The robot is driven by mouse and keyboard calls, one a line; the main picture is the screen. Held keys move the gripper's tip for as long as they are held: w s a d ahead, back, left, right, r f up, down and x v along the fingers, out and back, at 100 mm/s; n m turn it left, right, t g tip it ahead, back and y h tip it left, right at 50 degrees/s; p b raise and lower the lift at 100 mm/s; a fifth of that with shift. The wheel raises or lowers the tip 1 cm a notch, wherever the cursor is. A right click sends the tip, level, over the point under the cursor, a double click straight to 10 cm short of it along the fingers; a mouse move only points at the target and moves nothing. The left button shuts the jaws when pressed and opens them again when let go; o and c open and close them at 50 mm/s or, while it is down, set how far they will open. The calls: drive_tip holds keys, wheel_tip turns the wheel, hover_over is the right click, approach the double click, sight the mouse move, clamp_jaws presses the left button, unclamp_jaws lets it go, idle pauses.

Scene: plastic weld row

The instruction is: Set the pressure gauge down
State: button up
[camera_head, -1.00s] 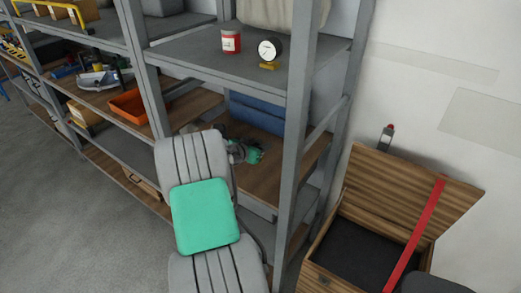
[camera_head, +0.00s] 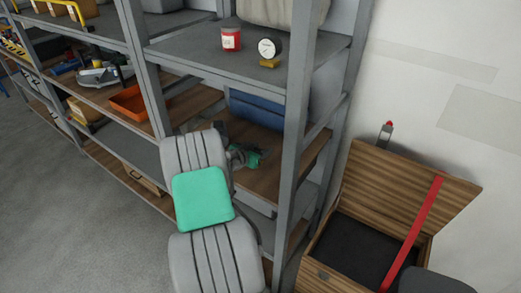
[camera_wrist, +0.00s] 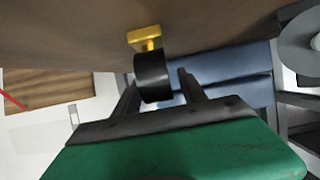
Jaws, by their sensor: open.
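In the wrist view a pressure gauge with a black round body (camera_wrist: 153,78) and a yellow fitting stands between the fingers of my gripper (camera_wrist: 158,82). Its yellow fitting meets the brown shelf surface, which fills the top of that view. The fingers are apart, with a clear gap on the right side of the gauge; I cannot tell whether the left finger touches it. In the head view my gripper (camera_head: 245,157) is low over the wooden middle shelf (camera_head: 273,180), partly behind my arm, and the gauge there cannot be made out. Another white-faced gauge (camera_head: 269,49) stands on the grey upper shelf.
A red and white jar (camera_head: 231,39) stands beside the upper gauge. A blue box (camera_head: 256,109) lies behind my gripper. Grey rack posts (camera_head: 296,130) stand close to the right. An orange tray (camera_head: 128,103) is at left; an open wooden chest (camera_head: 410,190) is at right.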

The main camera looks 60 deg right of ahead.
drive_tip(key=shift+r, duration=0.1)
drive_tip(key=shift+a+r, duration=0.1)
drive_tip(key=shift+r, duration=0.05)
drive_tip(key=w+a+r+n+t+y+b, duration=0.1)
drive_tip(key=w+a+r+n+t+y, duration=0.3)
drive_tip(key=a, duration=0.7)
drive_tip(key=w+a+n+y, duration=0.1)
drive_tip(key=w+a, duration=0.4)
drive_tip(key=a, duration=0.6)
drive_tip(key=w+a+r+n+t+y+b, duration=0.1)
drive_tip(key=w+a+r+n+t+y, duration=0.3)
drive_tip(key=a, duration=0.7)
drive_tip(key=s+a+n+y, duration=0.1)
drive_tip(key=s+a+n, duration=0.1)
drive_tip(key=a, duration=0.6)
drive_tip(key=s+a+n+g+y, duration=0.1)
drive_tip(key=s+a+n+y, duration=0.1)
drive_tip(key=a+n, duration=0.3)
drive_tip(key=s+a+n+g+y, duration=0.1)
drive_tip(key=a+n, duration=0.3)
drive_tip(key=a, duration=0.8)
drive_tip(key=shift+s+r, duration=0.4)
drive_tip(key=shift+s, duration=0.4)
drive_tip(key=shift+a, duration=0.1)
